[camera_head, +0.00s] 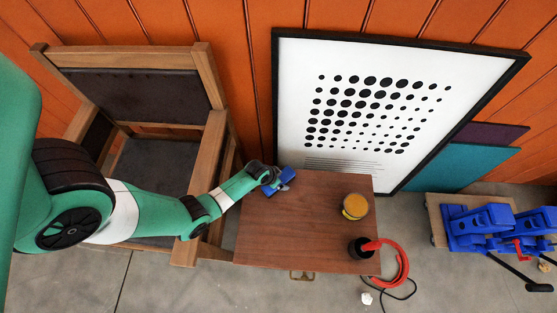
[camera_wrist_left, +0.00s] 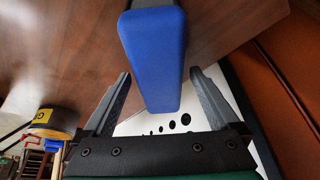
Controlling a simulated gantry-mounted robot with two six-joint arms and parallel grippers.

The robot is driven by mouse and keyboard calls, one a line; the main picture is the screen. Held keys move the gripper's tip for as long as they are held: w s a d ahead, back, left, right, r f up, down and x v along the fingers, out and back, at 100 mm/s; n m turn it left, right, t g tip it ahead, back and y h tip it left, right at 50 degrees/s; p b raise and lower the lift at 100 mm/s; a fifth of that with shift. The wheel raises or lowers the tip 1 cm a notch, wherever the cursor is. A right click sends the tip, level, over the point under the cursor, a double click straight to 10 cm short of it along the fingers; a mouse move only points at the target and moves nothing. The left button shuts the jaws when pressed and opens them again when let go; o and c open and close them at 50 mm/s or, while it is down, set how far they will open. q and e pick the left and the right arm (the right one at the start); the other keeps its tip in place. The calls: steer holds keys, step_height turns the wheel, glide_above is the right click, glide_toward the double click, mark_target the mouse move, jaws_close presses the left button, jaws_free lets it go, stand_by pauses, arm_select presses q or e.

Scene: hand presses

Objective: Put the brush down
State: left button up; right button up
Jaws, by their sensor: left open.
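What looks like the brush is a blue, rounded block (camera_head: 285,182) at the back left of the small wooden table (camera_head: 285,240). In the left wrist view its blue body (camera_wrist_left: 155,55) is large, with a grey part at its top edge; no bristles show. My left gripper (camera_head: 272,178) is at the brush in the head view. In the left wrist view its fingers (camera_wrist_left: 160,75) are spread, one on each side of the blue body, with visible gaps. Whether the brush rests fully on the tabletop is hard to tell. My right gripper is in neither view.
A black cup-like thing (camera_head: 359,249) with a red curved part is at the front right corner. A wooden chair (camera_head: 205,130) stands left; a framed dot poster (camera_head: 300,90) leans behind. The table's front middle is clear.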

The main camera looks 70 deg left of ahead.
arm_select(q)
steer(key=p+v, duration=1.1)
steer(key=v, duration=0.1)
steer(key=shift+r, duration=0.2)
